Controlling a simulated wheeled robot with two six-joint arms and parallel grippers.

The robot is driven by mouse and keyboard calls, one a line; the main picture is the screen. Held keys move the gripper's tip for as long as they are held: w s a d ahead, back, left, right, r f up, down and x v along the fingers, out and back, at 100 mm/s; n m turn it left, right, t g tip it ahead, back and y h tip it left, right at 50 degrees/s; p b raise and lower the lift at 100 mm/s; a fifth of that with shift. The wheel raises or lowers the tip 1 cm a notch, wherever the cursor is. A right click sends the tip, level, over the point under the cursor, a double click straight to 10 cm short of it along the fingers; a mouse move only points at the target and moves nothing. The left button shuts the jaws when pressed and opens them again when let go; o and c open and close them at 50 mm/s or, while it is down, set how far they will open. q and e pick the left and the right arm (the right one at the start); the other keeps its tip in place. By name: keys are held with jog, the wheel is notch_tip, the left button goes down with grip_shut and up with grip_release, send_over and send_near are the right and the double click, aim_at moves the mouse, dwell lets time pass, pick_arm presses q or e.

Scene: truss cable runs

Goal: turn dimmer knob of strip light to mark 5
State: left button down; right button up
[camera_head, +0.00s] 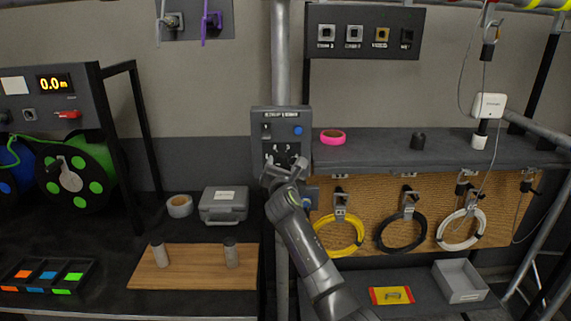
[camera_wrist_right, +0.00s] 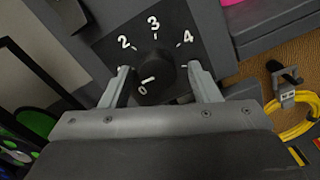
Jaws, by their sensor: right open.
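The strip light's control box (camera_head: 281,125) is mounted on the upright pole. Its black dimmer knob (camera_wrist_right: 156,74) shows in the right wrist view on a dark dial plate with white marks 2, 3 and 4. A tick without a readable number is at right, and a white "0" and short line show at the knob's lower left. I cannot tell for sure where the knob points. My right gripper (camera_head: 279,168) is at the lower part of the box. In the wrist view its open fingers (camera_wrist_right: 160,76) stand on either side of the knob, apart from it. My left gripper is not in view.
A grey shelf (camera_head: 375,153) with pink tape (camera_head: 332,137) is right of the box. A yellow cable coil (camera_head: 340,238) hangs below it. A grey case (camera_head: 224,205) and a wooden board (camera_head: 195,270) lie on the left bench. The box front has a blue button (camera_head: 298,130).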

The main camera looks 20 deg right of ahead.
jog(key=shift+w+r, duration=0.1)
jog(key=shift+w, duration=0.05)
jog(key=shift+a+r, duration=0.1)
jog(key=shift+c, duration=0.5)
jog(key=c, duration=0.9)
